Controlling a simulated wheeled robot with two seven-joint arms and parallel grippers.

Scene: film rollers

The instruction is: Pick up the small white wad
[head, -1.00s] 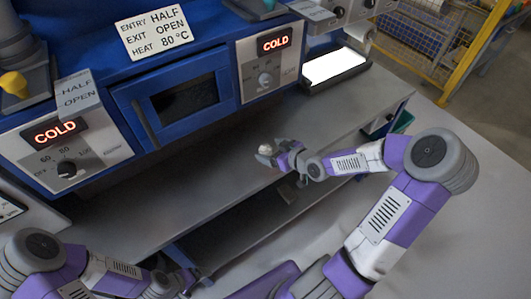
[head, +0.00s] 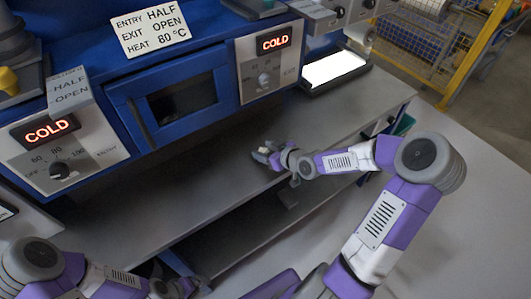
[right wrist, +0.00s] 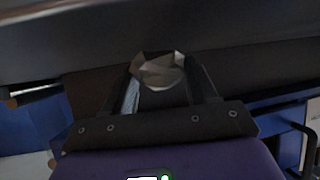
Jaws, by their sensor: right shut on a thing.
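The small white wad (right wrist: 160,72) is a crumpled, faceted pale lump between the fingertips of my right gripper in the right wrist view. My right gripper (head: 262,154) is shut on it, over the grey bench in front of the blue machine. In the head view the wad is small and mostly hidden by the fingers. My left gripper (head: 185,286) shows only partly at the bottom left, far from the wad; its jaws are not clear.
The grey bench (head: 215,185) is mostly bare, with a lower shelf beneath. The blue machine (head: 125,95) behind it has a dark window, two "COLD" displays and a label sign (head: 150,30). A bright white panel (head: 335,68) is at the back right, a yellow fence (head: 462,50) beyond.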

